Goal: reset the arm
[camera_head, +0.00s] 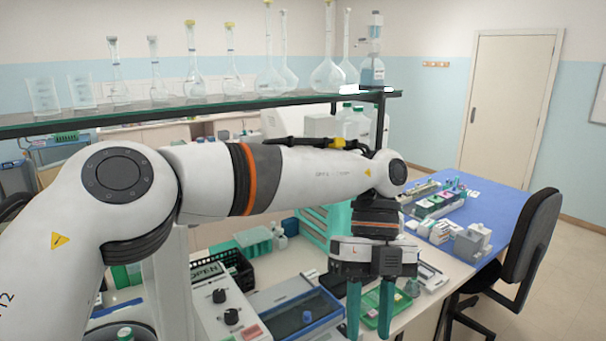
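My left arm comes in from the left and reaches across the middle of the head view. My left gripper (369,325) hangs at its end, pointing down, with two green fingers spread apart. I see nothing held between the fingers; they are in front of a green tray (398,303) on the bench. Whether the fingertips touch anything below cannot be told. My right gripper does not show.
A white control box with knobs (216,310) and a blue-framed bath (300,306) stand left of the gripper. A glass shelf (220,108) holding several flasks runs above the bench. A blue-topped table (503,209) and a black chair (524,250) are at right.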

